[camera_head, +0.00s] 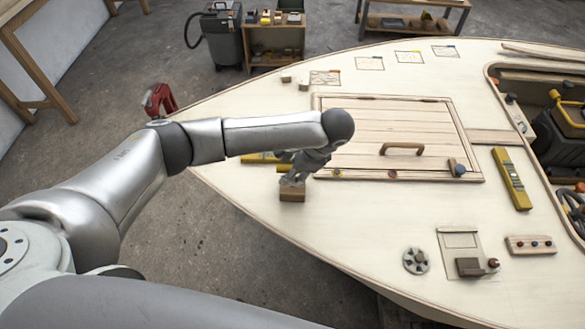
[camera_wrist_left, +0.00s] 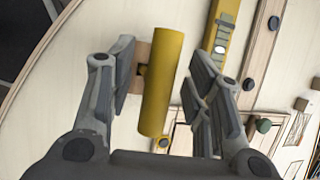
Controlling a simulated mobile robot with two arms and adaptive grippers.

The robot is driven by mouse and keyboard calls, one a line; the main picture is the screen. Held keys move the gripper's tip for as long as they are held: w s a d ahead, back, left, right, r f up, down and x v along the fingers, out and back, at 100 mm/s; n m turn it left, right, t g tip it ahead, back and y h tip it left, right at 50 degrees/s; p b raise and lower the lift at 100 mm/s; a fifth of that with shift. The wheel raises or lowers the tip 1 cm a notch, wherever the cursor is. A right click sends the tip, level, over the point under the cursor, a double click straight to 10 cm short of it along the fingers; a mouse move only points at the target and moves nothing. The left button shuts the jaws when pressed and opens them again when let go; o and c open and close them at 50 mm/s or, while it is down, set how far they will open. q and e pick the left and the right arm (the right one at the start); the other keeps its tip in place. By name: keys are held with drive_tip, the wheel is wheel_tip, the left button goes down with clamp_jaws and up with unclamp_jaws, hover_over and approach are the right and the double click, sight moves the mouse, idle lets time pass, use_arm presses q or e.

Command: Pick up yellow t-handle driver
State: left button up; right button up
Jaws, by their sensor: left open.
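The yellow t-handle driver (camera_wrist_left: 163,85) shows in the left wrist view as a thick yellow bar lying crosswise over a small wooden block (camera_wrist_left: 136,75). My left gripper (camera_wrist_left: 160,72) is open, with one finger on each side of the yellow bar. My right gripper is not in view.
A yellow level (camera_head: 262,158) lies behind my left wrist and also shows in the wrist view (camera_wrist_left: 222,35). A slatted hatch (camera_head: 390,135) with a wooden handle is to the right. Another yellow tool (camera_head: 511,180) lies farther right. The deck in front of the hatch is mostly clear.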

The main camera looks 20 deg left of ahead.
use_arm(q)
clamp_jaws()
idle(0.3)
drive_tip(key=shift+d, duration=0.1)
drive_tip(key=shift+r, duration=0.4)
wheel_tip(320, 180, up, 9)
drive_tip(key=shift+f, duration=0.1)
drive_tip(key=shift+r+p, duration=0.35)
drive_tip(key=shift+r, duration=0.35)
wheel_tip(320, 180, up, 4)
drive_tip(key=p, duration=0.5)
